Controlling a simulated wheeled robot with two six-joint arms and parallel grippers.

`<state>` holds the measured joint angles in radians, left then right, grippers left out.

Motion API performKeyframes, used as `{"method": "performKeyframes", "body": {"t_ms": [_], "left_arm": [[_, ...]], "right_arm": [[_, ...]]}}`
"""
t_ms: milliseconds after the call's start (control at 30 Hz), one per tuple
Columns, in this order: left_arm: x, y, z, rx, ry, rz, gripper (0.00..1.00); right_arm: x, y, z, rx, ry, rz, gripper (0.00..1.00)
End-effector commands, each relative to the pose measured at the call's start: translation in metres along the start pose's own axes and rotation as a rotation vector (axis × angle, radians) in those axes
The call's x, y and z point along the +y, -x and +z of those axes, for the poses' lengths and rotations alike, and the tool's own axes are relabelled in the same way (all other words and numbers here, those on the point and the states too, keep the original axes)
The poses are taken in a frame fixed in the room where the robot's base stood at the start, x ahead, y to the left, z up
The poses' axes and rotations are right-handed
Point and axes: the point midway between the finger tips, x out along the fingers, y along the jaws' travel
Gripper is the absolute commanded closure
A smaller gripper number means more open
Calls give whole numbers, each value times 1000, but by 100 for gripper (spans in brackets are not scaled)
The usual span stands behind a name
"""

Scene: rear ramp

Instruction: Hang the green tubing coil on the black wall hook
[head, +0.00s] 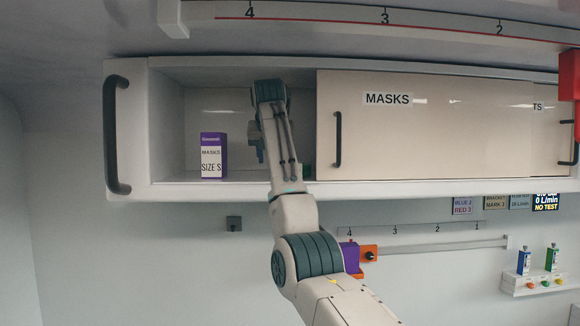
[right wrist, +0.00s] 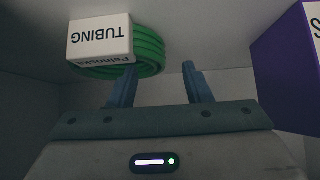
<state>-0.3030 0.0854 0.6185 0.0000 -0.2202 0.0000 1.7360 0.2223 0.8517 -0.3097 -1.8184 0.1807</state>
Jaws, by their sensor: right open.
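The green tubing coil (right wrist: 147,50) shows in the right wrist view, at the upper left beyond my fingers, with a white TUBING label (right wrist: 100,38) upside down in that picture. In the head view only a sliver of green (head: 307,172) shows beside my arm, inside the open cabinet. My right gripper (right wrist: 160,82) is open with nothing between its fingers; its left finger overlaps the coil in the picture, and contact cannot be told. A small dark block (head: 234,223) on the wall below the cabinet looks like the black hook. My left gripper is out of view.
A sliding door (head: 420,130) covers the cabinet's right side. A rail (head: 440,246) runs along the wall below.

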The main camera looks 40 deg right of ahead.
Motion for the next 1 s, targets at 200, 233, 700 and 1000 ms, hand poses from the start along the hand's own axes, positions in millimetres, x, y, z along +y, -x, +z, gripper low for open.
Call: {"method": "performKeyframes", "body": {"t_ms": [200,233,700,1000], "left_arm": [[1,26,-6,3,2,3,68],[1,28,-6,4,2,4,68],[5,29,-7,5,3,7,68],[4,30,-7,5,3,6,68]], "right_arm": [[0,-26,0,-3,0,3,55],[0,-29,0,-2,0,2,55],[0,-41,3,0,0,0,77],[0,-41,3,0,0,0,99]]}}
